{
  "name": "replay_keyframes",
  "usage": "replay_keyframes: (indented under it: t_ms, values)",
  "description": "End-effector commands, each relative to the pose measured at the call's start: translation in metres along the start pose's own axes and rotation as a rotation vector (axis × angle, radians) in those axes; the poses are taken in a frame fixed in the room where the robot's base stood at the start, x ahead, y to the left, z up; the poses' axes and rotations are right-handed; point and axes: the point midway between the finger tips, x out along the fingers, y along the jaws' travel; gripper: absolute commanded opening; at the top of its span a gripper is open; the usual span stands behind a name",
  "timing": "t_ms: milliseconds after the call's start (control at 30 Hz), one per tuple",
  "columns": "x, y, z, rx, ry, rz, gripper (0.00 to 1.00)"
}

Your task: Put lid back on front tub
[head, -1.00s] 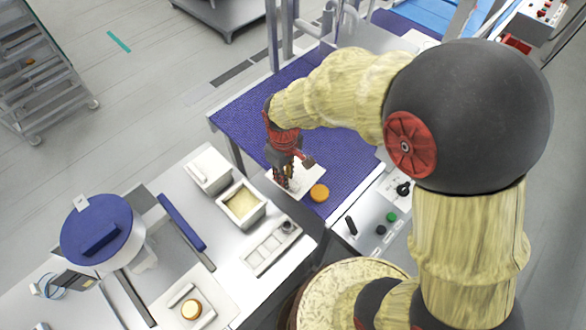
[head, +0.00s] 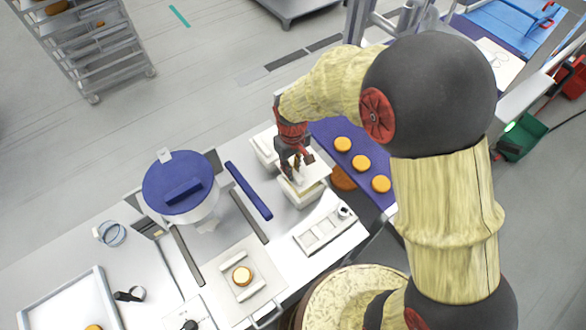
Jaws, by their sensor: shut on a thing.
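My gripper (head: 292,174) is shut on a white square lid (head: 313,172), which is partly hidden by the fingers. The lid is above the front tub (head: 302,197), a white square box whose near wall shows below it. The lid looks slightly tilted. I cannot tell whether it touches the rim. It hides most of the tub's opening. The back tub (head: 261,152) stands behind and to the left, partly behind my gripper, with a white lid on top.
A blue belt (head: 325,127) with several orange rounds (head: 361,162) lies to the right. A blue bar (head: 248,190) and a blue-topped machine (head: 181,182) stand left.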

Motion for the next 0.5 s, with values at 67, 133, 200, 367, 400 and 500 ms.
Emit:
replay_keyframes:
  t_ms: [67,133,200,367,400,500]
  values:
    - [0.006,0.0,0.0,-0.001,-0.001,0.0,0.0]
    - [0.011,0.0,0.0,-0.001,-0.001,0.0,0.0]
    - [0.016,0.0,0.0,-0.001,-0.001,0.0,0.0]
    - [0.029,0.0,0.001,-0.001,-0.001,0.0,0.0]
    - [0.033,0.0,0.001,-0.001,-0.001,0.0,0.0]
    - [0.041,0.0,0.001,-0.001,-0.001,0.0,0.0]
